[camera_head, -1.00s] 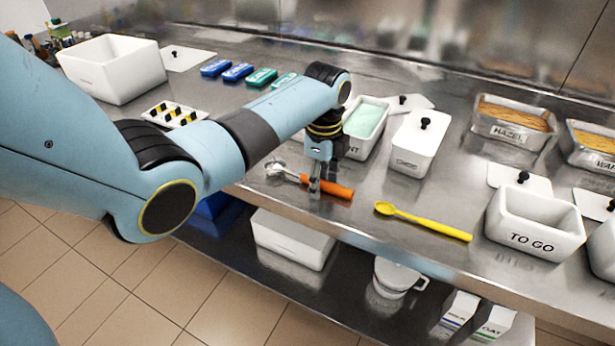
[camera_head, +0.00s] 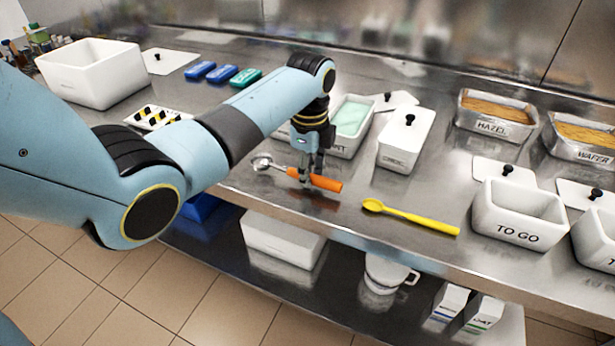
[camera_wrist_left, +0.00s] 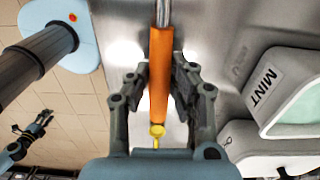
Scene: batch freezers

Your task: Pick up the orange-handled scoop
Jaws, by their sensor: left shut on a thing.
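The orange-handled scoop (camera_head: 322,182) is held in my left gripper (camera_head: 306,180) near the counter's front edge. Its metal bowl (camera_head: 262,163) points to the left and its orange handle to the right. It appears slightly above the steel counter, with a shadow below it. In the left wrist view, the fingers of my left gripper (camera_wrist_left: 160,95) close on both sides of the orange handle (camera_wrist_left: 160,65), and the metal shaft runs out at the top. My right gripper (camera_wrist_left: 32,128) shows at the left of the wrist view, away from the scoop, over the floor.
A yellow spoon (camera_head: 412,217) lies to the right of the scoop. The mint tub (camera_head: 345,146) and a lidded white tub (camera_head: 405,145) stand behind. The TO GO tub (camera_head: 515,225) is at the right. Counter around the scoop is clear.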

